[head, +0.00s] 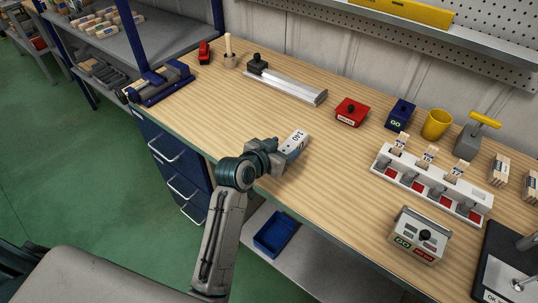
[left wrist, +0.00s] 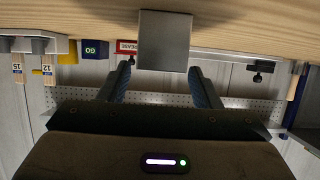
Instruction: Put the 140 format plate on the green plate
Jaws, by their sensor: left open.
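The 140 format plate (head: 297,143) is a light block with a dark "140" on its face, near the front edge of the workbench. My left gripper (head: 281,147) is open right at its near-left end. In the left wrist view the block's grey end (left wrist: 164,40) sits between or just past the fingertips (left wrist: 160,68), with a gap at each side. I cannot make out a plain green plate. A blue block (head: 399,114) carries a green GO label at the back right; it also shows in the left wrist view (left wrist: 95,50). My right gripper is not in view.
A red block (head: 351,111) stands left of the blue one. A white rack (head: 432,187) with several sticks, a yellow cup (head: 437,124) and a button box (head: 418,236) fill the right. A metal rail (head: 287,86) lies at the back. The bench's middle is clear.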

